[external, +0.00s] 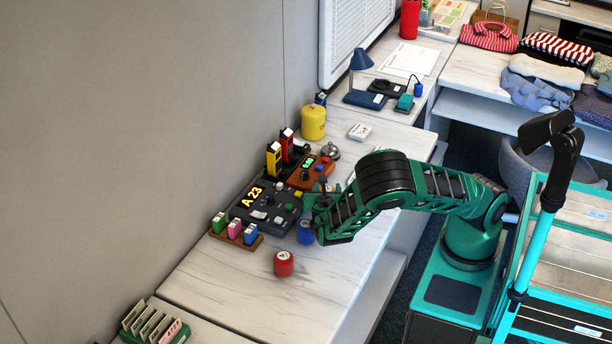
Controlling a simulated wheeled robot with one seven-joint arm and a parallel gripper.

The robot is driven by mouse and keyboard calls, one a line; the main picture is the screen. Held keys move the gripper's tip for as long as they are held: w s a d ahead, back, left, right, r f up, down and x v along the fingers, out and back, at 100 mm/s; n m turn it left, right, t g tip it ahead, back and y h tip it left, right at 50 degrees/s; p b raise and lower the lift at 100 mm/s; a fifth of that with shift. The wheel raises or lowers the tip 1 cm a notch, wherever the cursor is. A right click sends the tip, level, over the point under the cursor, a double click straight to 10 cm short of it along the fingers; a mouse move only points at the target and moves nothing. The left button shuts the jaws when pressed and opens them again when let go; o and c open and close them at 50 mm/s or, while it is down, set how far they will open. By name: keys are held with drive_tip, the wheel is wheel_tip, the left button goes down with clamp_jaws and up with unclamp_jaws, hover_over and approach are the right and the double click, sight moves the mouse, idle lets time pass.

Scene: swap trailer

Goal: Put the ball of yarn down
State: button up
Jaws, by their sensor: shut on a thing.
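My gripper (317,218) is low over the white desk (226,301), beside the dark console (262,212). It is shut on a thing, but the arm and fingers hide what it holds. A blue object (305,233) shows right beside the fingers; I cannot tell whether they touch it. A red can (284,263) with a pale label stands on the desk nearer the camera, apart from the gripper.
An orange device (311,171), a bell (330,151) and a yellow canister (313,122) stand behind. A file rack (155,323) is at front left. The front desk is mostly clear.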

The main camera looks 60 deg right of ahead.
drive_tip(key=shift+s+f, duration=0.1)
drive_tip(key=shift+f, duration=0.35)
drive_tip(key=o, duration=1)
drive_tip(key=shift+a, duration=0.2)
drive_tip(key=shift+w+r, duration=0.3)
drive_tip(key=shift+r, duration=0.2)
drive_tip(key=v, duration=1.2)
drive_tip(key=shift+s+r, duration=0.25)
